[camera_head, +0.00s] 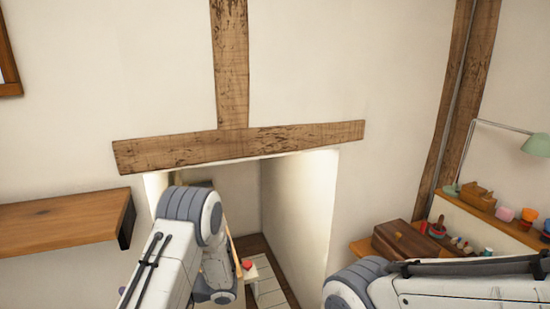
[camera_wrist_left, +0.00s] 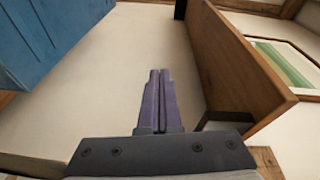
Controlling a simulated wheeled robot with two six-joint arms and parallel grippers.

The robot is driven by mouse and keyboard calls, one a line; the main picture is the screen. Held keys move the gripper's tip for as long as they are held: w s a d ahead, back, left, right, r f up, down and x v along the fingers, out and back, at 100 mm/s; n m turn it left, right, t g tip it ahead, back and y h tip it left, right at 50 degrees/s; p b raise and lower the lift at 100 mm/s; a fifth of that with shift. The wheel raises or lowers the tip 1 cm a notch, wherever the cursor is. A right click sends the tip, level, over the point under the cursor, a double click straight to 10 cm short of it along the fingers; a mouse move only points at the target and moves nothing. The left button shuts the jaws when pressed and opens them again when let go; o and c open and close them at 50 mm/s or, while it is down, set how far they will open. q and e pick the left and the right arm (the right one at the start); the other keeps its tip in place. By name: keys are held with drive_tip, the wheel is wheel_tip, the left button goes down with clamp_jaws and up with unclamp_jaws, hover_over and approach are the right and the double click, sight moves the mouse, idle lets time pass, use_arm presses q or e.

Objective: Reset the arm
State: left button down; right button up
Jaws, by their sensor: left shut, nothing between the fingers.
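My left arm (camera_head: 190,235) comes in from the lower left in the head view and bends in front of the wall recess. Its fingers are hidden behind the arm there. In the left wrist view my left gripper (camera_wrist_left: 160,78) shows with its two purple fingers together and nothing between them. A wooden shelf (camera_wrist_left: 240,65) is to the right of the fingers in that view. My right arm (camera_head: 450,285) reaches in from the lower right in the head view. Its gripper is out of view.
A wooden shelf (camera_head: 65,222) juts from the wall at the left. The recess (camera_head: 300,210) lies under a timber beam (camera_head: 240,143). A brown box (camera_head: 405,240) and a ledge with several small pots (camera_head: 505,213) stand at the right. A blue panel (camera_wrist_left: 50,40) shows in the wrist view.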

use_arm(q)
drive_tip(key=s+d+r+m+t+h, duration=0.1)
drive_tip(key=s+d+r+m+h, duration=0.2)
drive_tip(key=s+d+h, duration=0.3)
drive_tip(key=s+d+r+m+t+h, duration=0.1)
drive_tip(key=s+d+m+h, duration=0.3)
drive_tip(key=d, duration=1.2)
drive_tip(key=s+d+r+m+h, duration=0.4)
drive_tip(key=s+d+h, duration=0.4)
drive_tip(key=s+d, duration=0.3)
drive_tip(key=shift+s+d+r+t+h, duration=0.3)
drive_tip(key=shift+s+d+r+t, duration=0.05)
drive_tip(key=shift+s+t, duration=0.05)
